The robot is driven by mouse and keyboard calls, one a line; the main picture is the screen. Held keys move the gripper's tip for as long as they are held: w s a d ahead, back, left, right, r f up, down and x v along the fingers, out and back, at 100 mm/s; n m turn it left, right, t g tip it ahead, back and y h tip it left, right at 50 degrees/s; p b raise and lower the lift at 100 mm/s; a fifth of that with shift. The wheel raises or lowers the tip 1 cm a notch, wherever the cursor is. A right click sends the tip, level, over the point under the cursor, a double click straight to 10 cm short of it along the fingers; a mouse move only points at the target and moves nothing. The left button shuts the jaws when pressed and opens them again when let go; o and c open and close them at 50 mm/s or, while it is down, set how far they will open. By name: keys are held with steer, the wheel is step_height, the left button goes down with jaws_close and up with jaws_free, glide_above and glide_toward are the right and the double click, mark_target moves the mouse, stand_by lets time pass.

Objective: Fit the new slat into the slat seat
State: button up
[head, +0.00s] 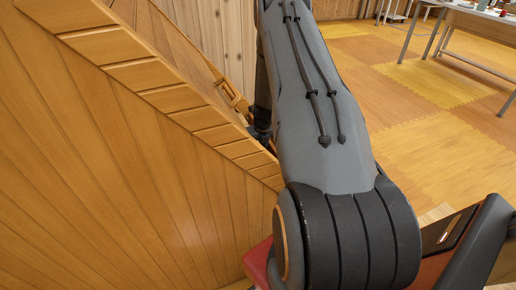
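Dark parts of my arm's far end, likely my gripper (260,124), show in a small patch just left of my grey arm link, by the sloping edge of a wooden structure. My arm hides most of this end, and its fingers cannot be made out. A small orange-brown piece (234,97) lies just up and left of it, beyond the edge; I cannot tell whether it is the new slat or whether it is held. The slat seat cannot be made out.
The wooden structure (120,170) of planks, with a row of short boards (190,108) along its sloping top edge, fills the left. A plank wall (220,35) stands behind. A table (470,25) with small objects is at upper right. The tiled floor (430,130) between is clear.

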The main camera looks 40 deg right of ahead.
steer(key=o, duration=1.3)
steer(key=shift+p+v, duration=0.45)
steer(key=shift+v, duration=3.5)
steer(key=shift+w, duration=0.1)
